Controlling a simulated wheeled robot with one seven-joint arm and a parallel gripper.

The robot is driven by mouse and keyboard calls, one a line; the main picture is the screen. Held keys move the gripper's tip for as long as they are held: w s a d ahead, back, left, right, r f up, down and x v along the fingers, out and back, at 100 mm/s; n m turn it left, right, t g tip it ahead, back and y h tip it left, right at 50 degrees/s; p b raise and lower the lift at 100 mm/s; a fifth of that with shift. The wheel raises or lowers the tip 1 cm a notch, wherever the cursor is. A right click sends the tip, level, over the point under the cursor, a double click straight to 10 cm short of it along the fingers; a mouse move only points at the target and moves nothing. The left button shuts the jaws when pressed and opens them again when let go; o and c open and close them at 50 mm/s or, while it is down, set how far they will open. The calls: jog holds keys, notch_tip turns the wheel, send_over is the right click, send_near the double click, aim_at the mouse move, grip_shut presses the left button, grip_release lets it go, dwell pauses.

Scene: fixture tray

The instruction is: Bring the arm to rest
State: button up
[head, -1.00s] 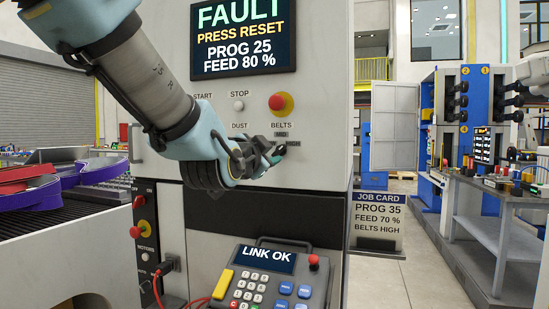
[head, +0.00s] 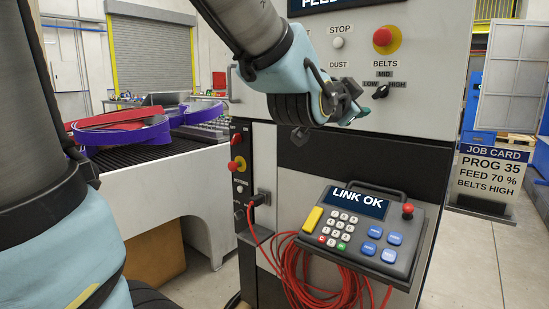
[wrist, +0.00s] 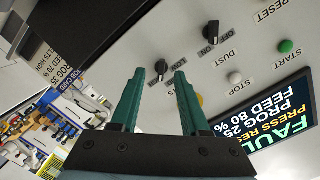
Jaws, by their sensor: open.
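My gripper (head: 366,100) hangs in front of the machine panel, just below the BELTS knob (head: 383,74) in the head view. In the wrist view my gripper (wrist: 171,74) has two green fingers apart, with nothing between them. The black BELTS knob (wrist: 162,67) shows beyond the fingertips there. The fingers look clear of it, and its exact setting is hard to read. My arm reaches in from the top of the head view, bent at the wrist.
A pendant (head: 361,231) reading LINK OK sticks out below, with red cable (head: 302,277) looped beside it. A red stop button (head: 382,38) sits above the knob. A conveyor (head: 150,152) with belts lies left. A job card sign (head: 486,180) stands right, near open floor.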

jog(key=w+a+f+n+g+y+p, duration=0.15)
jog(key=a+f+n+y, duration=0.25)
jog(key=a+f, duration=0.4)
jog(key=w+a+f+n+g+y, duration=0.3)
jog(key=a+f+n+y, duration=0.1)
jog(key=a+f, duration=0.4)
jog(key=s+a+f+n+g+y+p, duration=0.1)
jog(key=s+a+f+n+g+y, duration=0.2)
jog(key=s+a+f+n+g, duration=0.3)
jog(key=s+a+f+n, duration=0.1)
jog(key=s+a+f, duration=0.2)
jog(key=a, duration=0.3)
jog(key=shift+a+f+n+g, duration=0.3)
jog(key=shift+f+n+g, duration=0.1)
jog(key=shift+f, duration=0.5)
jog(key=shift+w, duration=0.1)
jog(key=shift+c, duration=0.4)
